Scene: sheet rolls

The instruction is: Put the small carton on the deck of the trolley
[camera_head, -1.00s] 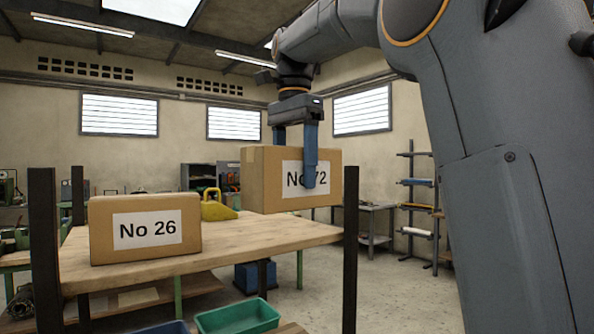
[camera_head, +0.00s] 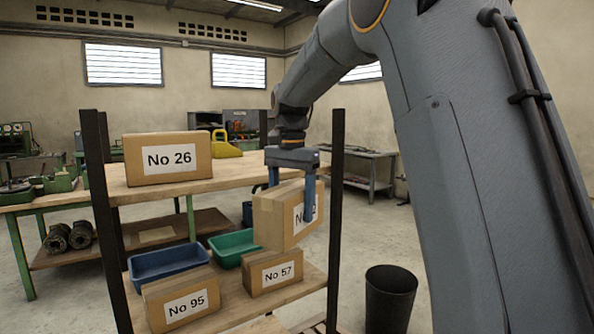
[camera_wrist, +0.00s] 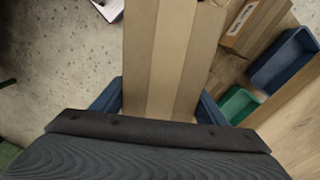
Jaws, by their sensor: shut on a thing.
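My gripper (camera_head: 292,195) points down, its blue fingers shut on the sides of a brown carton (camera_head: 270,222) with a white label. A finger hides most of the number. The carton looks tilted and hangs in front of the wooden top, low over a lower wooden deck (camera_head: 232,297) between dark posts. It overlaps the carton No 57 (camera_head: 258,285) in the picture; I cannot tell whether they touch. In the wrist view the held carton (camera_wrist: 160,60) runs up from between the fingers. I cannot tell for sure which surface is the trolley's deck.
Carton No 95 (camera_head: 160,305), a blue tray (camera_head: 165,276) and a green tray (camera_head: 225,262) crowd the lower deck. Carton No 26 (camera_head: 135,172) stands on the wooden top. Dark posts (camera_head: 335,215) rise at both sides. A black bin (camera_head: 388,300) stands right.

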